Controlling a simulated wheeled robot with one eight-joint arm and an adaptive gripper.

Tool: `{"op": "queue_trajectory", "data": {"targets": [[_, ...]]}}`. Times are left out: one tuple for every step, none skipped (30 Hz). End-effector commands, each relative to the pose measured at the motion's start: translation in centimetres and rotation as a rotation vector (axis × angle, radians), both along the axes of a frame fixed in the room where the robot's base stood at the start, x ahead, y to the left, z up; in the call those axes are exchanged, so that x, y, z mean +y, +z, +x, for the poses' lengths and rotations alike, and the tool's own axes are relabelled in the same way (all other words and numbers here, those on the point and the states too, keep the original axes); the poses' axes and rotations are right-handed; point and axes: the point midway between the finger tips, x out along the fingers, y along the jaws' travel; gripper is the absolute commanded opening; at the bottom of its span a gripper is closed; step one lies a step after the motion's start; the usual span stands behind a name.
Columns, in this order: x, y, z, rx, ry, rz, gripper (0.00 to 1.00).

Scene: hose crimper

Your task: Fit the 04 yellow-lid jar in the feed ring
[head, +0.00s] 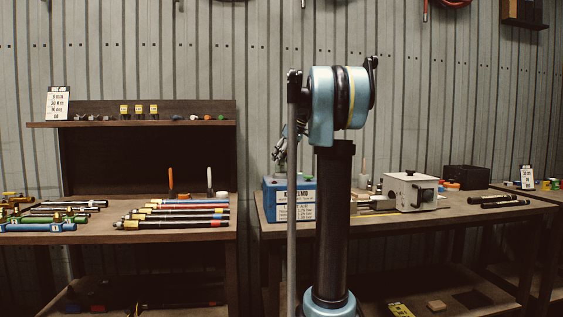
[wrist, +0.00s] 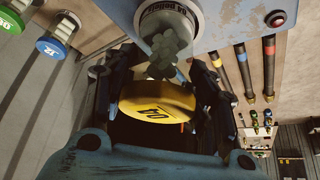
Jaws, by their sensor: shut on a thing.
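In the wrist view my gripper (wrist: 157,76) is shut on the yellow-lid jar, with a dark finger on each side. The round yellow lid (wrist: 160,101), marked 04, faces the camera. Grey lumps (wrist: 168,52) show beyond the lid, towards a pale round part with a printed label (wrist: 170,16) at the top of the picture. This may be the feed ring or the jar's far end; I cannot tell which. Whether the jar touches or sits inside a ring is hidden. In the head view my arm blocks the middle, and the jar cannot be made out.
A worn pale-blue panel (wrist: 225,22) lies close above. In the head view, the left bench (head: 60,238) holds several hoses; a white box (head: 412,191) stands right.

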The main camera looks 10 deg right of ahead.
Motion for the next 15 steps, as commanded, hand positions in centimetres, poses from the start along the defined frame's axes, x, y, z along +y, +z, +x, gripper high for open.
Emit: {"op": "queue_trajectory", "data": {"targets": [[0.01,-0.43,-0.02,0.000,0.000,0.000,0.23],[0.00,-0.54,-0.02,0.000,0.000,0.000,0.23],[0.01,-0.59,-0.02,0.000,0.000,0.000,0.23],[0.01,-0.58,-0.02,0.000,0.000,0.000,0.23],[0.01,-0.56,-0.02,0.000,0.000,0.000,0.23],[0.01,-0.55,0.00,0.000,0.000,0.000,0.23],[0.01,-0.55,0.00,0.000,0.000,0.000,0.23],[0.01,-0.55,0.00,0.000,0.000,0.000,0.23],[0.01,-0.57,0.00,0.000,0.000,0.000,0.23],[0.01,-0.62,0.00,0.000,0.000,0.000,0.23],[0.02,-0.68,0.00,0.000,0.000,0.000,0.23],[0.01,-0.66,0.01,0.000,0.000,0.000,0.61],[0.01,-0.66,0.01,0.000,0.000,0.000,0.68],[0.01,-0.66,0.01,0.000,0.000,0.000,0.74],[0.01,-0.66,0.01,0.000,0.000,0.000,0.74]]}}
